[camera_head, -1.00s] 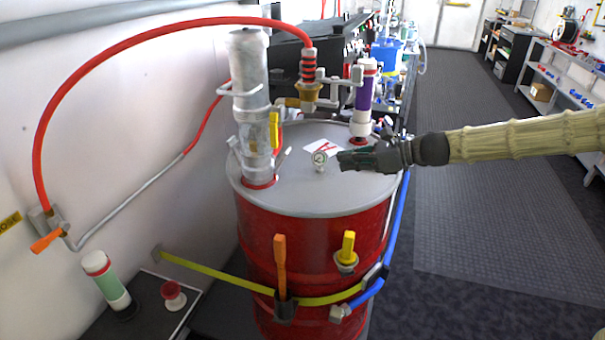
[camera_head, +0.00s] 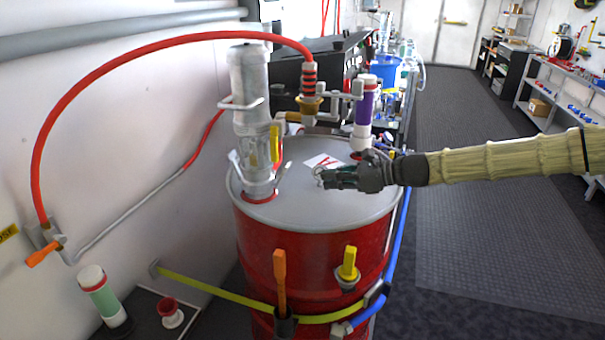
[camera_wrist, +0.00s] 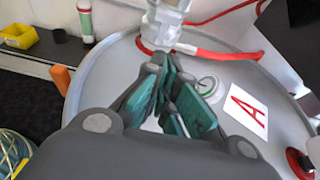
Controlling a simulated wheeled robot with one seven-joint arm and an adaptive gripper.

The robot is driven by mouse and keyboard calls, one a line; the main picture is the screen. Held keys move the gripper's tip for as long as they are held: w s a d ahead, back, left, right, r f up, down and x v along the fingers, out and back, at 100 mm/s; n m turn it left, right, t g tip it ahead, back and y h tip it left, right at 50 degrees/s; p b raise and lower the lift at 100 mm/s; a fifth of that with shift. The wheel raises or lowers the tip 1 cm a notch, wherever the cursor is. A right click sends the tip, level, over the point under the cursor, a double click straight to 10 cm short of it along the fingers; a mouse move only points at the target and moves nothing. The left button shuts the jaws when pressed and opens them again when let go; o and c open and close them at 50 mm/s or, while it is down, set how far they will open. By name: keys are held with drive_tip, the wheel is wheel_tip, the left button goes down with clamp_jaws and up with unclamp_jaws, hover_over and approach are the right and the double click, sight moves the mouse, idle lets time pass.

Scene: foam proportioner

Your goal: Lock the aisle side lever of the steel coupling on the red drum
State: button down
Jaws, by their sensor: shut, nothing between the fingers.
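The red drum (camera_head: 300,245) stands upright with a grey lid (camera_head: 290,212). The steel coupling (camera_head: 260,184) is at the foot of the grey and clear upright tube, left on the lid, with a red ring at its base. Its aisle side lever (camera_head: 284,174) sticks up and outward to the right; the other lever (camera_head: 235,161) tilts up on the wall side. My gripper (camera_head: 322,178) is shut and empty above the lid, to the right of the coupling and apart from it. In the wrist view the fingertips (camera_wrist: 180,62) point toward the coupling (camera_wrist: 160,28).
A small gauge (camera_wrist: 208,87) and a card with a red A (camera_wrist: 246,107) are on the lid. A purple-banded tube (camera_head: 363,105) stands at the lid's back right. A red hose (camera_head: 130,48) arches overhead. The aisle floor (camera_head: 480,190) at right is open.

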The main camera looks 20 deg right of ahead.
sight(282, 176)
drive_tip(key=shift+x, duration=2.55)
drive_tip(key=shift+w+a+r+p, duration=0.25)
drive_tip(key=shift+w+a+r, duration=0.25)
drive_tip(key=shift+a, duration=0.2)
drive_tip(key=shift+w+a+r+p, duration=0.25)
drive_tip(key=shift+w+a+r, duration=0.25)
drive_tip(key=shift+a, duration=0.15)
drive_tip(key=shift+r, duration=0.1)
drive_tip(key=r+h+p, duration=0.1)
drive_tip(key=p, duration=0.3)
drive_tip(key=shift+w+a+g+p, duration=0.1)
drive_tip(key=shift+a+g+p, duration=0.2)
drive_tip(key=shift+a+p, duration=0.05)
drive_tip(key=shift+w+a+r, duration=0.25)
drive_tip(key=shift+r, duration=0.1)
